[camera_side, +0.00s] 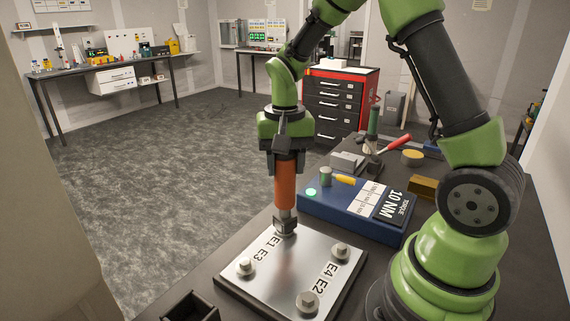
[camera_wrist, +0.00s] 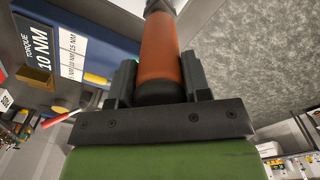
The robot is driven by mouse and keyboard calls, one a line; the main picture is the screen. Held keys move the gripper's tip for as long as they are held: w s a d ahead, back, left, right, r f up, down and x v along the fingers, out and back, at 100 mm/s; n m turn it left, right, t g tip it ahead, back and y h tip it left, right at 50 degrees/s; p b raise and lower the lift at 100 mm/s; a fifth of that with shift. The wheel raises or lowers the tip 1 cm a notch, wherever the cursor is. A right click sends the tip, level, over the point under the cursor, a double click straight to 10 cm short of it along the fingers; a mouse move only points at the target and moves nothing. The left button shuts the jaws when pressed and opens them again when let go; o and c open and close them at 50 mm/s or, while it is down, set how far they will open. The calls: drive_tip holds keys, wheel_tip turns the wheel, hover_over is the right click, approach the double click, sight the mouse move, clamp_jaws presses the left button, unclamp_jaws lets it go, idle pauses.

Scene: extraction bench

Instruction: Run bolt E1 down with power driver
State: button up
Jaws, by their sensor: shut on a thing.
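My gripper (camera_side: 288,152) is shut on the orange power driver (camera_side: 287,185) and holds it upright, nose down. The wrist view shows the dark fingers of my gripper (camera_wrist: 158,82) on both sides of the orange body of the driver (camera_wrist: 160,50). The driver's grey nose is at the far corner of the silver plate (camera_side: 290,265), by the E1 label. It covers the E1 bolt, so I cannot see how deep the bolt sits. Three other bolts show: a left one (camera_side: 245,266), a right one (camera_side: 340,251) and a near one (camera_side: 307,301).
A blue torque box (camera_side: 340,205) marked 10 NM, with a lit green lamp (camera_side: 311,192), stands close behind the plate. A dark open bin (camera_side: 190,308) is at the front left. A red-handled tool (camera_side: 394,144) and other small items lie farther back.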

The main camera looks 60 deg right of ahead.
drive_tip(key=shift+r, duration=2.8)
